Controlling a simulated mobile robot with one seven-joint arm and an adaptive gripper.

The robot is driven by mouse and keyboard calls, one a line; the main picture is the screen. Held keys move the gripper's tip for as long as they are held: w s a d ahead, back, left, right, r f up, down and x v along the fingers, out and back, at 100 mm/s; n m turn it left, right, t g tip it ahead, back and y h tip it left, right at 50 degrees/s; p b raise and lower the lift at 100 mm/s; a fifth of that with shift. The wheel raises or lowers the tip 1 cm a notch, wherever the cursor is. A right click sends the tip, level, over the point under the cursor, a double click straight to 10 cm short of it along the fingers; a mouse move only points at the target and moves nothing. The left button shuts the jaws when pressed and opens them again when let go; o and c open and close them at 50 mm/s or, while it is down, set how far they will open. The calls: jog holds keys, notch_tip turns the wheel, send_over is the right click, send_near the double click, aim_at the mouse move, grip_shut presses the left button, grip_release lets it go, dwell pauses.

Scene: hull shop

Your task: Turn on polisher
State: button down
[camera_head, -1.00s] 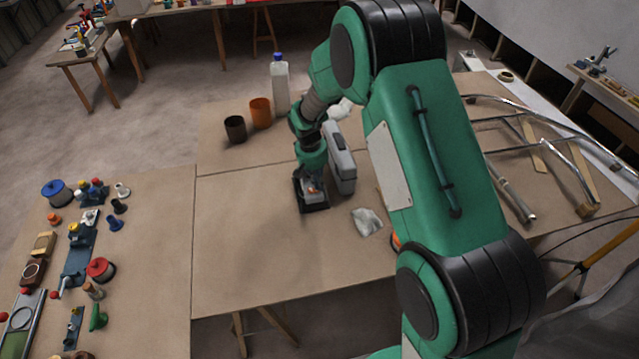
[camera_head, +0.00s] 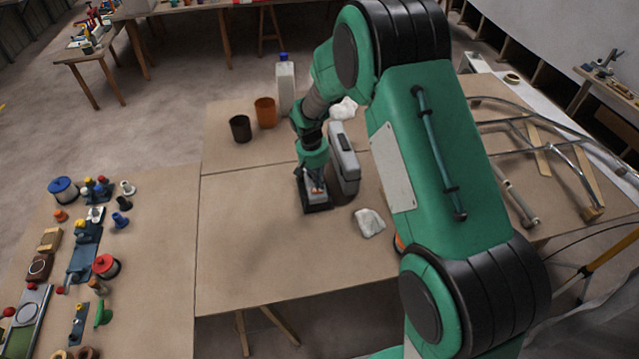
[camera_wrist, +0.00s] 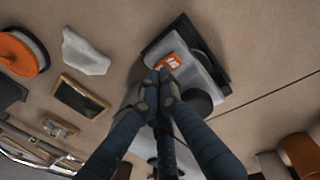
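A grey device on a black base (camera_head: 318,208), which I take to be the polisher, sits on the brown table below my gripper (camera_head: 315,185). In the wrist view the device (camera_wrist: 215,70) shows an orange switch-like part (camera_wrist: 170,63) with pale marks on it. My gripper (camera_wrist: 158,76) has its fingertips close together and looks shut, with nothing seen between them. The tips are at the edge of the orange part. I cannot tell whether they touch it. The fingers hide part of the device.
A grey case (camera_head: 344,160) stands upright close to the device's right. A white crumpled cloth (camera_head: 369,223) lies nearby. A dark cup (camera_head: 240,128), an orange cup (camera_head: 265,112) and a bottle (camera_head: 285,88) stand behind. The table's front left is clear.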

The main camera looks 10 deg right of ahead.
notch_tip(320, 180, up, 13)
jog(key=d+p, duration=0.2)
jog(key=p, duration=0.1)
jog(key=shift+r, duration=0.2)
dwell(0.6)
jog(key=s+d+r+t, duration=0.2)
jog(key=s+r, duration=1.4)
jog(key=r, duration=0.5)
jog(key=s+r+t, duration=0.1)
jog(key=s+r, duration=0.1)
jog(key=s, duration=1)
jog(key=s+r+t+y, duration=0.1)
jog(key=s+r+t, duration=0.1)
jog(key=s, duration=1)
jog(key=shift+s+d+r+t+y+b, duration=0.15)
jog(key=shift+s+r+t+y+b, duration=0.2)
jog(key=shift+r+b, duration=0.15)
